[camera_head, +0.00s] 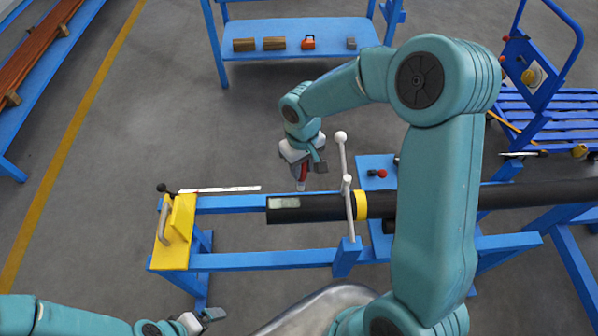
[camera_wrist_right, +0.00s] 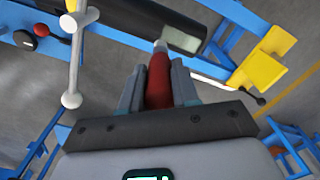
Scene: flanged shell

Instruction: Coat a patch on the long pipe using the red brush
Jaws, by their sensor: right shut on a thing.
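The long black pipe (camera_head: 310,207) lies across the blue frame, with a pale greyish-green patch (camera_head: 286,202) near its left end. My right gripper (camera_head: 303,165) is shut on the red brush (camera_head: 302,174) just behind the pipe. In the right wrist view the red brush (camera_wrist_right: 158,80) sits between the two fingers, its pale tip (camera_wrist_right: 160,46) pointing at the pipe beside the patch (camera_wrist_right: 181,38). I cannot tell whether the tip touches the pipe. My left gripper (camera_head: 212,315) is at the bottom left, away from the pipe, and seems empty; its jaw opening is unclear.
A yellow plate with a handle (camera_head: 176,232) stands at the frame's left end. A white-knobbed upright clamp (camera_head: 344,180) stands near a yellow band (camera_head: 360,205) on the pipe. A blue shelf (camera_head: 300,40) and a blue cart (camera_head: 550,105) stand behind.

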